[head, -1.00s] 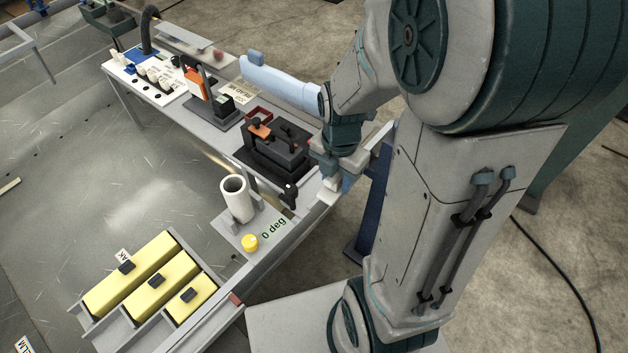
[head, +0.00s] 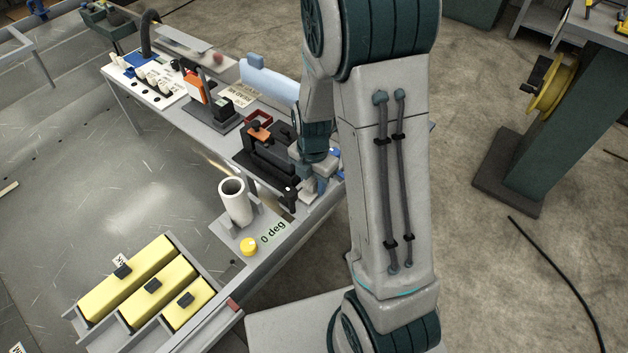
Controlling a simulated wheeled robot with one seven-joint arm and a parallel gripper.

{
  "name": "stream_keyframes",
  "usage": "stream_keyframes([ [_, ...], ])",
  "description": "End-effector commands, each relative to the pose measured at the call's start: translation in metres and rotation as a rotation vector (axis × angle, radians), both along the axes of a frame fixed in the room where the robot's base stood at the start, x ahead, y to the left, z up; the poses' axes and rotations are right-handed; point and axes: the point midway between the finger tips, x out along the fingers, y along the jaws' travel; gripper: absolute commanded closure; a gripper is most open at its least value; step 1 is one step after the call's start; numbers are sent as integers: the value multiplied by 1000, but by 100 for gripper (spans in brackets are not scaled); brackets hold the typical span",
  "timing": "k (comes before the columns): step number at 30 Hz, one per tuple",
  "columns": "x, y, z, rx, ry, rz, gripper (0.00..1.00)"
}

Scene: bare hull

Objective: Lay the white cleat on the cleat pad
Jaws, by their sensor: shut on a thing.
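My gripper (head: 318,178) is low at the right end of the long grey bench, just right of the black clamp fixture. My own arm hides much of it. It is shut on a small pale piece that looks like the white cleat (head: 309,197), of which only a little shows. I cannot tell whether the cleat touches anything beneath it. I cannot pick out the cleat pad in this view.
The black fixture (head: 268,160) with an orange part stands close left of my gripper. Yellow blocks (head: 128,280) fill a rack at lower left. A light-blue rounded piece (head: 268,82) is behind.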

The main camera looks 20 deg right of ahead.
Motion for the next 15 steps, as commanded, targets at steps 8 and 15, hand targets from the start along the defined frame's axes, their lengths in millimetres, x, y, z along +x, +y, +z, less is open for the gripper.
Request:
stream_keyframes([
  [8, 0, 0, -2, 0, -1, -1, 91],
  [15, 0, 0, -2, 0, -1, 0, 40],
])
